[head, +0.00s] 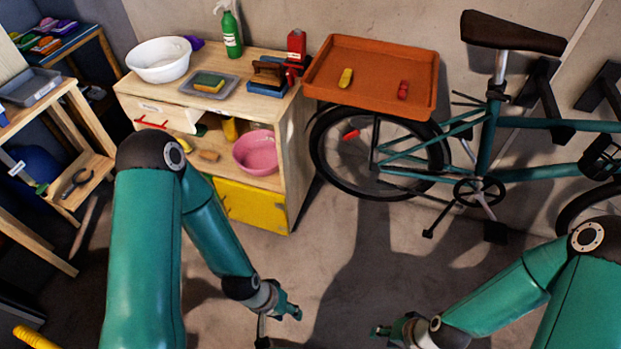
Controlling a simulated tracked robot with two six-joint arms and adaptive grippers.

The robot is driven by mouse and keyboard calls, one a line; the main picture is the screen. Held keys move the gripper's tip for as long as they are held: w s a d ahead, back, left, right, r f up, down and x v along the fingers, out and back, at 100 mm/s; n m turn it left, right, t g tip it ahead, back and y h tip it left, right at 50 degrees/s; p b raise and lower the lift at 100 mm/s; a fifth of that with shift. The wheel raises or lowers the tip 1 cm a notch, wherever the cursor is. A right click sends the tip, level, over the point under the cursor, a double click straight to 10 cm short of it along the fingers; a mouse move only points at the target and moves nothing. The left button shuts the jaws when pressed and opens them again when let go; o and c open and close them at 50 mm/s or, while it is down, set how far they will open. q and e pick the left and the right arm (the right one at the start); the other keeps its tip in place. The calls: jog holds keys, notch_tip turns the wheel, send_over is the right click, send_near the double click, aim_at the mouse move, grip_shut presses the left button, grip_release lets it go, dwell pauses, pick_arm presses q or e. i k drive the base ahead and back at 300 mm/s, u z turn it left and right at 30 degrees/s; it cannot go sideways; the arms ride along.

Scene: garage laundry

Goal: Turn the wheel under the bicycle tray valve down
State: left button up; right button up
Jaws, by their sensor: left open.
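The bicycle wheel (317,160) under the tray has a black tyre and stands on the floor to the right of the wooden cabinet. The orange tray (372,98) sits above it and hides the top of the wheel. A small red piece (351,134) shows inside the wheel's left part; I cannot tell whether it is the valve. My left gripper (283,313) is open and empty over the floor, nearer to me than the wheel and apart from it. My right gripper (388,331) is low in the picture, also away from the wheel; its jaw state is unclear.
The tray holds a yellow item (346,77) and a red item (403,89). The wooden cabinet (297,150) stands close to the wheel's left side. The teal bicycle frame (487,140) and pedals (495,232) lie to the right. The floor before the wheel is clear.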

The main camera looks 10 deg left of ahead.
aim_at(421, 131)
jog(key=z, duration=0.15)
jog(key=i, duration=0.9)
jog(key=u, duration=0.05)
